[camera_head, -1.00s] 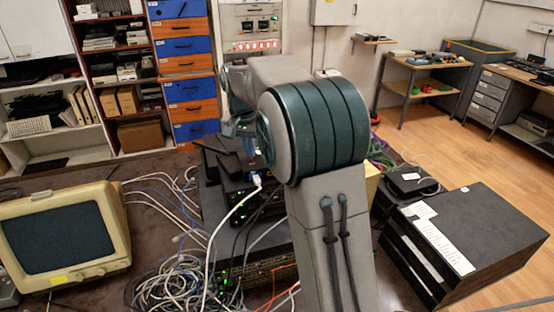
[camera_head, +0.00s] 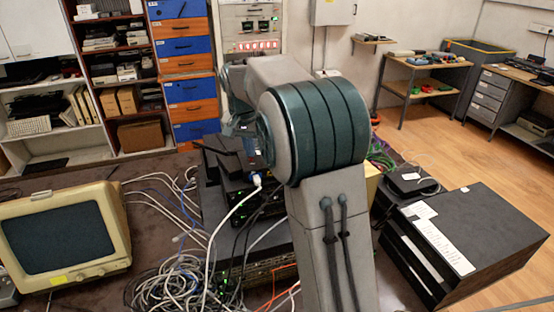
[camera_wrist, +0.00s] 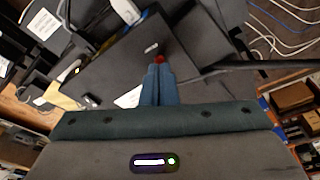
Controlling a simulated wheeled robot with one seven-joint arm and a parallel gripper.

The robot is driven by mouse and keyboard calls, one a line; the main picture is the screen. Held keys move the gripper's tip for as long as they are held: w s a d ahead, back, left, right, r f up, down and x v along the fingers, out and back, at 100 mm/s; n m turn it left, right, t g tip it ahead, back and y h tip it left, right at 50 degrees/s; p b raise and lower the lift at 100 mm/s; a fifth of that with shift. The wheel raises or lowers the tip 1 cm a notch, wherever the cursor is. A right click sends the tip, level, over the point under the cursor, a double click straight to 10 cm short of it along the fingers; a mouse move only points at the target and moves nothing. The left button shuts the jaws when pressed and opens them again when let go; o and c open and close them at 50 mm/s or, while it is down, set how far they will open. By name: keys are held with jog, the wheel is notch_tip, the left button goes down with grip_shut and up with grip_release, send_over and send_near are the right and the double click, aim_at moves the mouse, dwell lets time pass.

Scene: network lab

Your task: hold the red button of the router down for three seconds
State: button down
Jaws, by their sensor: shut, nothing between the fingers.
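The router is a dark flat box (camera_wrist: 118,66) in the wrist view, with a small pale label on its top. Its red button (camera_wrist: 159,59) shows as a small red spot right at the fingertips. My gripper (camera_wrist: 158,68) is shut and empty, its two blue-grey fingers together and pointing at the button. The tips overlap the button's near edge in the picture; I cannot tell whether they touch or press it. In the head view, the stack of dark devices (camera_head: 232,186) stands partly behind my arm, which hides the fingertips and the button.
White and blue cables (camera_head: 175,285) lie tangled on the table left of the devices. An old beige monitor (camera_head: 118,225) stands at the left. A large black case (camera_head: 480,225) is at the right. A dark cable or rod (camera_wrist: 235,67) runs right of the fingers.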

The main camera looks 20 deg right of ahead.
jog(key=shift+f, duration=0.45)
dwell(1.1)
jog(key=shift+r, duration=0.15)
dwell(3.2)
jog(key=shift+r+p, duration=1.8)
jog(key=shift+r, duration=0.6)
jog(key=shift+s+r, duration=0.15)
jog(key=shift+s, duration=0.2)
jog(key=s+f+n+t, duration=0.1)
jog(key=s+n, duration=0.2)
jog(key=s, duration=1.2)
jog(key=s+f+n+y, duration=0.1)
jog(key=s+f+n, duration=0.1)
jog(key=s, duration=1.4)
jog(key=shift+s+d+f+n+t, duration=0.15)
jog(key=shift+f+n+t, duration=0.1)
jog(key=shift+n+t, duration=0.2)
